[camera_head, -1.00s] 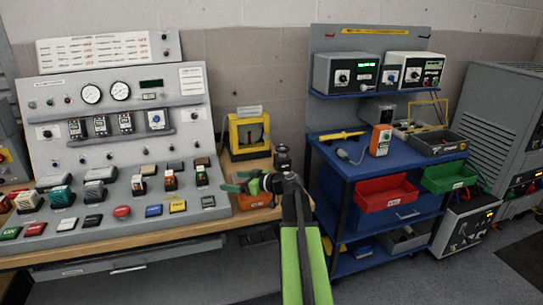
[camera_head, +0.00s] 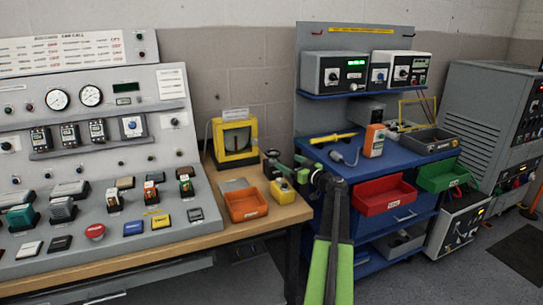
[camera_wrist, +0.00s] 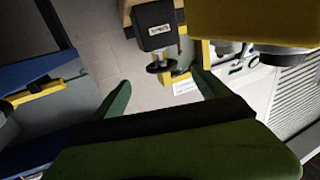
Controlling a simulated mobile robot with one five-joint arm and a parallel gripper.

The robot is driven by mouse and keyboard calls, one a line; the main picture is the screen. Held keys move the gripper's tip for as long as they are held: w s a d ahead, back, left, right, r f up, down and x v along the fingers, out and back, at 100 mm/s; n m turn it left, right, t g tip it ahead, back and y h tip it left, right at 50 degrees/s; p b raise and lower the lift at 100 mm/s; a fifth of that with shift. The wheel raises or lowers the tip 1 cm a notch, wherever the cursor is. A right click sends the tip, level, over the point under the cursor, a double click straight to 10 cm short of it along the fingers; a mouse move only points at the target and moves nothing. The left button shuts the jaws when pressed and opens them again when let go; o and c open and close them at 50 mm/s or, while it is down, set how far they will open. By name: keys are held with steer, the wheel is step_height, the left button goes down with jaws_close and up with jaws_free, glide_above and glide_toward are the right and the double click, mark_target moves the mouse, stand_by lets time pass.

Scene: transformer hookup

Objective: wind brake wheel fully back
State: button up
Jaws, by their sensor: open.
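A dark box with a white label (camera_wrist: 153,27) shows at the top of the wrist view, with a round black wheel or knob (camera_wrist: 160,68) below it. I cannot read the label or tell for sure that this is the brake wheel. In the head view a small black fitting (camera_head: 270,160) stands at the bench's right end, beside my gripper (camera_head: 297,168). My gripper is open, its green fingers (camera_wrist: 161,80) apart in the wrist view. The black wheel appears between the fingertips there, with no visible contact. The wheel's turn position cannot be told.
A yellow button box (camera_head: 283,191) and an orange tray (camera_head: 246,204) sit near the bench's right edge. A yellow-framed meter (camera_head: 235,157) stands behind. The blue cart (camera_head: 400,158) with a red bin (camera_head: 385,196) is close on the right. A control panel fills the left.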

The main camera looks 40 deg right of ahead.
mark_target(273, 154)
steer(key=w, duration=1)
steer(key=shift+w+d, duration=0.25)
steer(key=shift+d, duration=0.15)
steer(key=shift+c, duration=0.2)
steer(key=c, duration=1.4)
steer(key=shift+o, duration=0.2)
steer(key=shift+d+n+y, duration=0.15)
steer(key=shift+n+y, duration=0.35)
steer(key=shift+y, duration=0.3)
steer(key=shift+n+y, duration=0.3)
steer(key=shift+y, duration=0.2)
steer(key=o, duration=1.4)
